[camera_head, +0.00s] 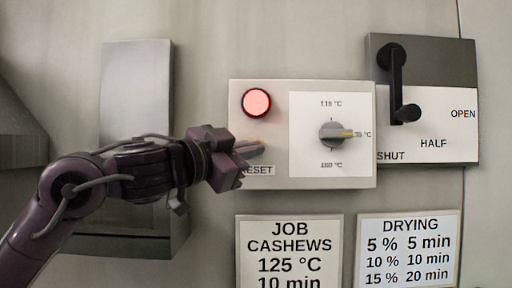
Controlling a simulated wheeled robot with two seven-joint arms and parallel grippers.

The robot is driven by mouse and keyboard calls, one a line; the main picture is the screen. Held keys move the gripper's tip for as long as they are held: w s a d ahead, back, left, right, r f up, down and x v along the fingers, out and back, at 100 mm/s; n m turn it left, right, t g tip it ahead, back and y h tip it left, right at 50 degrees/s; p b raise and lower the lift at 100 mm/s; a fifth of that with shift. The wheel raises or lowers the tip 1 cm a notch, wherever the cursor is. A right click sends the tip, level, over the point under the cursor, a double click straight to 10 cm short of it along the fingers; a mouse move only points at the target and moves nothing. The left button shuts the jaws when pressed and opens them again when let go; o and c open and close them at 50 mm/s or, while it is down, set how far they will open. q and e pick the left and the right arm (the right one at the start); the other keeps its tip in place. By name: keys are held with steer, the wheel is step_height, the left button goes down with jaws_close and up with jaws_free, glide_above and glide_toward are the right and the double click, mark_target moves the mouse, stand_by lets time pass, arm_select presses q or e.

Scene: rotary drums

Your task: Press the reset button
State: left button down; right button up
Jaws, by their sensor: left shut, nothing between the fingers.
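The control box (364,180) is a pale panel on the wall with a round red lamp (257,102), which looks lit, at its upper left. The RESET label (263,171) shows below my left gripper (257,151), with its first letter partly covered. My left gripper is shut and empty, and its fingertips are in front of the panel just above the label. The reset button itself is hidden behind the fingers, so I cannot tell whether they touch it. My right gripper is not in view.
A temperature knob (333,134) is right of the gripper. Further right is a black lever (397,90) on a plate marked OPEN, HALF and SHUT. Below are a JOB CASHEWS sign (290,251) and a DRYING sign (408,248). A grey metal housing (137,85) stands behind my left arm.

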arm_select(q)
steer(key=shift+w, duration=0.35)
stand_by(0.4)
steer(key=shift+s, duration=0.85)
steer(key=shift+s, duration=0.1)
steer(key=s+b, duration=0.1)
steer(key=s, duration=0.3)
steer(key=shift+s, duration=0.4)
steer(key=shift+f, duration=0.1)
stand_by(0.6)
